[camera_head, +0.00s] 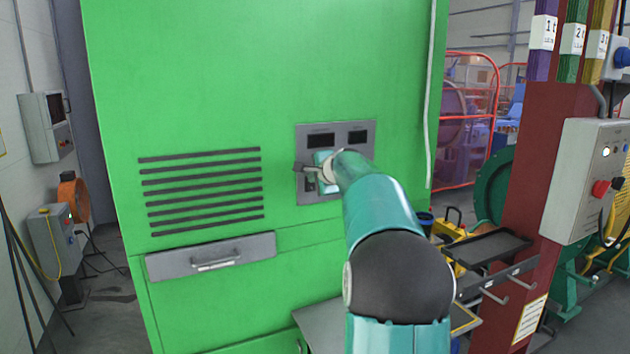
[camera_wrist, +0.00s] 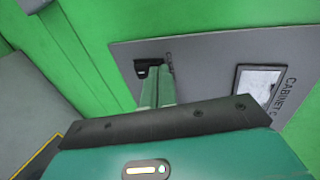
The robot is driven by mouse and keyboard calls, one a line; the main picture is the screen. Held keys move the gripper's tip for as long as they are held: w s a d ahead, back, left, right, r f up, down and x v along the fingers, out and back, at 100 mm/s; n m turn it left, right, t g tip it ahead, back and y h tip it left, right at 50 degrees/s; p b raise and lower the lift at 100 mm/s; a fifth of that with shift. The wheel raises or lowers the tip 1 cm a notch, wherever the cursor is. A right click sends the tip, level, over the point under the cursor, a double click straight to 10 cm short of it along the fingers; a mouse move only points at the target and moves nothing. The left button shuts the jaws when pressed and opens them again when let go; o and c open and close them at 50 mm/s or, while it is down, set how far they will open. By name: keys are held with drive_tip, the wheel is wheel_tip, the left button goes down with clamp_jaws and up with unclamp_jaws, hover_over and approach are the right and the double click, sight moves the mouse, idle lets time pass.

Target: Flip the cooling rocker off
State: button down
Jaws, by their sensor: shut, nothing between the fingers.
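A small black rocker (camera_wrist: 143,70) sits on the grey control panel (camera_wrist: 205,48) in the wrist view, with a partly hidden label starting "CO" beside it. My gripper (camera_wrist: 156,74) is shut and empty, its fingertips right at the rocker and covering part of it. I cannot tell whether they touch it or which way the rocker is tipped.
A pale framed plate (camera_wrist: 258,82) labelled "CABINET C…" is right of the rocker. Two dark displays (camera_head: 321,140) top the panel. Vent slots (camera_head: 203,185) and a handled drawer (camera_head: 175,262) are on the cabinet's left. A red post (camera_head: 535,180) with a grey control box (camera_head: 583,180) stands right.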

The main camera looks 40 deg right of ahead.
drive_tip(key=shift+w, duration=0.1)
drive_tip(key=shift+r, duration=0.1)
drive_tip(key=shift+r, duration=0.7)
